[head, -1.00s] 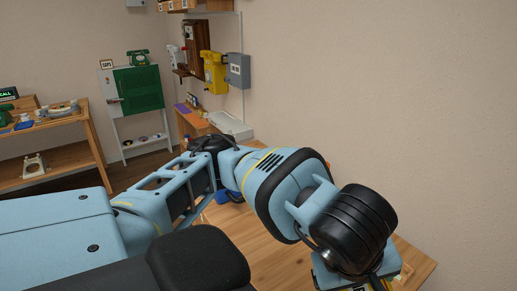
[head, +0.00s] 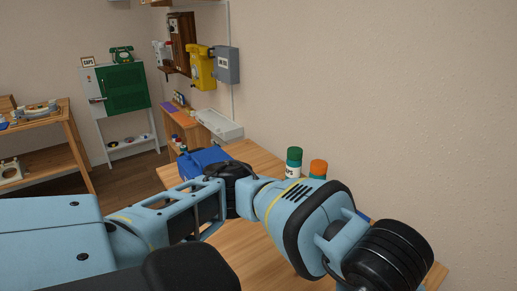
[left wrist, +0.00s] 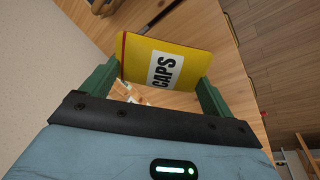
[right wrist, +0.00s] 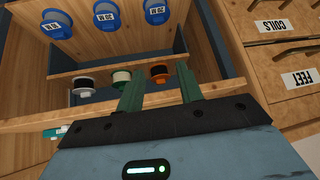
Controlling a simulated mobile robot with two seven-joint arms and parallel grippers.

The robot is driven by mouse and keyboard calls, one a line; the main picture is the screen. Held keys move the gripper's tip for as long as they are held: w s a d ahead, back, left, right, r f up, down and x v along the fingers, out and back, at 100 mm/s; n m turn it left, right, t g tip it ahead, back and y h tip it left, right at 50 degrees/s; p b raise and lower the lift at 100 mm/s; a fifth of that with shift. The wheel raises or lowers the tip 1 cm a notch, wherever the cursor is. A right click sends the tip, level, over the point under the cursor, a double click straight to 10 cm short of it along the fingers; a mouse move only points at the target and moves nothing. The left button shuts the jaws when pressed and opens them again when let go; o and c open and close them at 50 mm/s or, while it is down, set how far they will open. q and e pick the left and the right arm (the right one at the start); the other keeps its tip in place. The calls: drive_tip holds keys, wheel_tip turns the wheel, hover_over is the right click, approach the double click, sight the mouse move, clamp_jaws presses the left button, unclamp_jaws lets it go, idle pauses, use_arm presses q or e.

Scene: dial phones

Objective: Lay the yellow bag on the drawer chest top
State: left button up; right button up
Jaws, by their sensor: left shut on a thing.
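The yellow bag (left wrist: 185,62), with a white label reading CAPS, is between the green fingers of my left gripper (left wrist: 158,85) in the left wrist view. The gripper is shut on it, with wooden surfaces behind. Wooden drawers labelled COILS and FEET (right wrist: 285,50) show at the right of the right wrist view; the chest's top cannot be made out there. My right gripper (right wrist: 160,93) is open and empty in front of a wooden shelf unit. Neither gripper shows in the head view, where an arm of mine hides part of the table.
The wooden table (head: 250,154) runs along the wall, with a green jar (head: 293,163), an orange-lidded jar (head: 318,168) and a blue object (head: 203,160). Several spools (right wrist: 121,77) sit in the shelf unit. A green-doored cabinet (head: 122,88) stands far back.

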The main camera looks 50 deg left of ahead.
use_arm(q)
drive_tip(key=s+d+f+m+g+y+b, duration=0.1)
drive_tip(key=d+f+m+g+b, duration=0.1)
drive_tip(key=d+f+m+b, duration=0.4)
drive_tip(key=d+f+m, duration=0.1)
drive_tip(key=d+f, duration=0.4)
drive_tip(key=d, duration=0.1)
drive_tip(key=shift+d+m+g, duration=0.4)
use_arm(e)
wheel_tip(320, 180, down, 7)
drive_tip(key=s+a, duration=0.1)
drive_tip(key=shift+s+f+g, duration=0.15)
drive_tip(key=shift+s+g, duration=0.2)
drive_tip(key=shift+g, duration=0.05)
